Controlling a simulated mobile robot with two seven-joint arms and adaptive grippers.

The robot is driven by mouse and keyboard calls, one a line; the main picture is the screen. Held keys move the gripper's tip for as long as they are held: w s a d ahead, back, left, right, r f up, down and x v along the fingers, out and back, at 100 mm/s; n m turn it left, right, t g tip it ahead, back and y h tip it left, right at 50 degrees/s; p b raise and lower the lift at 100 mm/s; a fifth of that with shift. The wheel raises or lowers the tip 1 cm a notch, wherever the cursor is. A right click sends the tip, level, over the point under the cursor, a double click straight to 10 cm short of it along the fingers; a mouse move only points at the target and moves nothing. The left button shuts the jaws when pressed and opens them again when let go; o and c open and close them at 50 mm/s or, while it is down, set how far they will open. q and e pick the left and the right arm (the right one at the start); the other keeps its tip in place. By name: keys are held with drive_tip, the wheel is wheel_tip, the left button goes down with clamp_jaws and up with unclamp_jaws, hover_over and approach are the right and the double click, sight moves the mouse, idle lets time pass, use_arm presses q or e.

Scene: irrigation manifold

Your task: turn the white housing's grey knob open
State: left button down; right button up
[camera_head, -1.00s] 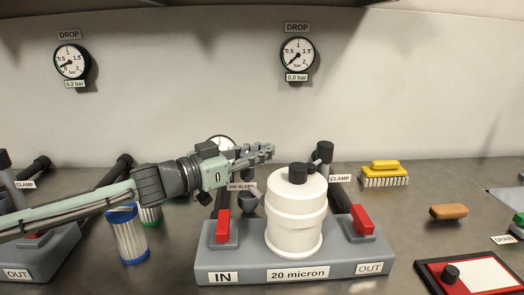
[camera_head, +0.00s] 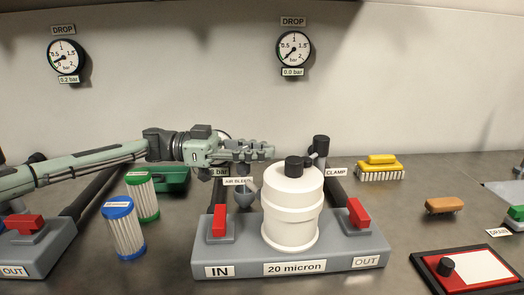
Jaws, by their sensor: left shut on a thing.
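The white housing (camera_head: 292,210) stands upright on a grey base marked IN, 20 micron and OUT, with a black cap (camera_head: 295,167) on top. My left gripper (camera_head: 262,153) is at the housing's upper left, above the AIR BLEED label (camera_head: 237,182). It is shut on what seems to be the grey knob, which its fingers mostly hide, so I cannot tell how far the knob is turned. A small grey cup (camera_head: 246,195) hangs below the fingers. My right gripper is not in view.
Red handles (camera_head: 219,221) and (camera_head: 358,213) flank the housing. A blue-ended filter (camera_head: 124,228) and a green-ended filter (camera_head: 143,196) stand to the left. A yellow brush (camera_head: 381,167) and a brown-topped brush (camera_head: 445,205) lie right. Dials hang on the wall.

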use_arm(q)
drive_tip(key=shift+s+m+g, duration=0.2)
drive_tip(key=shift+m+g, duration=0.3)
drive_tip(key=shift+g, duration=0.2)
drive_tip(key=c, duration=1.4)
unclamp_jaws()
drive_tip(key=shift+o, duration=0.2)
drive_tip(key=v, duration=1.2)
drive_tip(key=shift+r, duration=0.2)
drive_tip(key=shift+o, duration=0.3)
